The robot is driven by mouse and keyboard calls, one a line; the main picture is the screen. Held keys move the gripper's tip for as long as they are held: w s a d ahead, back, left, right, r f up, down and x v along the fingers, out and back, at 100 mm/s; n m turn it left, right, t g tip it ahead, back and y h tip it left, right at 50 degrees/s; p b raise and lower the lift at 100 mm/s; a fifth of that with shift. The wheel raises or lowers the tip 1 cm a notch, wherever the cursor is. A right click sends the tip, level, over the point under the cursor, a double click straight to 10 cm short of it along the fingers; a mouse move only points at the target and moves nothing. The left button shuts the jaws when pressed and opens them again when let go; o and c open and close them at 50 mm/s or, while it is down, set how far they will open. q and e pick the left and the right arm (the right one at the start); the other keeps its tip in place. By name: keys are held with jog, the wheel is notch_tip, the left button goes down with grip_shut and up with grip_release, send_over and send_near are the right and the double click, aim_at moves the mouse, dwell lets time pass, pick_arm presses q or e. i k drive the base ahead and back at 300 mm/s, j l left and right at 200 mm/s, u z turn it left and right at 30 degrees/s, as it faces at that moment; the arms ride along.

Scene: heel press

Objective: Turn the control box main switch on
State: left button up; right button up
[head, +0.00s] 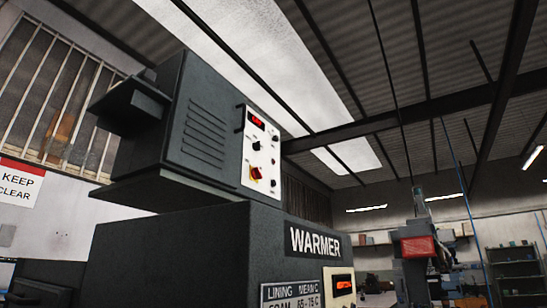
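The control box (195,125) is a dark grey louvred cabinet on top of a larger dark grey machine body. Its white front panel (247,150) faces right and is seen at a steep angle. The main switch (256,173) is a red handle on a yellow plate low on this panel. The handle looks tilted, but its exact setting is too small to tell. A lit red display (257,121) is at the panel's top, with dark knobs (256,146) between display and switch. Neither of my grippers is in view.
The machine body (165,250) carries a WARMER sign (315,242) and a lower panel with a lit display (342,284). A KEEP CLEAR sign (20,183) hangs at left. Another machine with a red part (418,247) and shelves (516,275) stand farther back at right.

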aim_at(258, 173)
jog(key=u, duration=0.3)
jog(key=i+l+u, duration=0.1)
jog(key=l+u, duration=0.15)
jog(key=u, duration=0.2)
jog(key=l+u, duration=0.25)
jog(key=u, duration=0.2)
jog(key=l+u, duration=0.25)
jog(key=u, duration=0.15)
jog(key=i+l, duration=0.05)
